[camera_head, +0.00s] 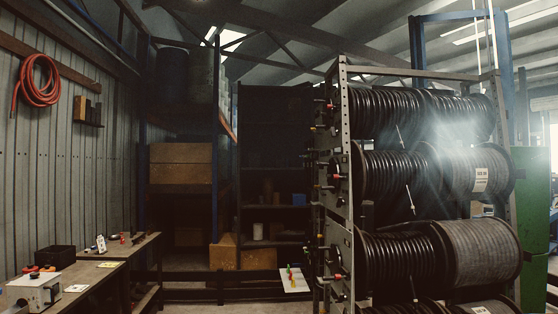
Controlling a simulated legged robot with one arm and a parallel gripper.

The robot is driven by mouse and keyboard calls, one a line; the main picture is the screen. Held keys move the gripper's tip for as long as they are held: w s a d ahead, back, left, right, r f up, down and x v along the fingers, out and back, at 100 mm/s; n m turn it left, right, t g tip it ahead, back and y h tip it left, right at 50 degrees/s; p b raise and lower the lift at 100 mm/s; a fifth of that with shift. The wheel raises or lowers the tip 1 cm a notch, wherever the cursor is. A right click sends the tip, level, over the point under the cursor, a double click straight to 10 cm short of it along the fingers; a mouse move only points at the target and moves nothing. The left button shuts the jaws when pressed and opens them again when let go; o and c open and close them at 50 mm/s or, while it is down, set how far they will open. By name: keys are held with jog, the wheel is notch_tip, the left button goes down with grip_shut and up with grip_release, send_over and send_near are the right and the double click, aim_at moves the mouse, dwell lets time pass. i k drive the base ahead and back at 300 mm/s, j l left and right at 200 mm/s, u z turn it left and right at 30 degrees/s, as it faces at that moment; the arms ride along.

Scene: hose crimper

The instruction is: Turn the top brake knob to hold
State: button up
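A tall metal rack (346,140) carries several reels of black hose, one above another. Small knobs and fittings stick out along its left side. The highest group, with a red-tipped knob (331,106), sits beside the top reel (420,115). More red-tipped fittings (337,177) sit beside the second reel, and others (338,277) beside the third. They are small and dark, so I cannot tell which way any knob is turned or read any marking. My gripper is not in view.
A bench (105,270) with a grey box (35,291) and small tools stands at left. A red hose coil (38,81) hangs on the wall. Dark shelving (275,150) stands behind. A white plate (295,284) with small colored pieces is low, left of the rack.

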aim_at(334, 131)
jog(key=i+j+z, duration=0.35)
jog(key=i+z, duration=0.15)
jog(key=i, duration=0.2)
jog(key=i+j, duration=0.2)
jog(key=i, duration=0.25)
jog(key=i+j+u, duration=0.15)
jog(key=i, duration=0.25)
jog(key=i+j, duration=0.15)
jog(key=i, duration=0.3)
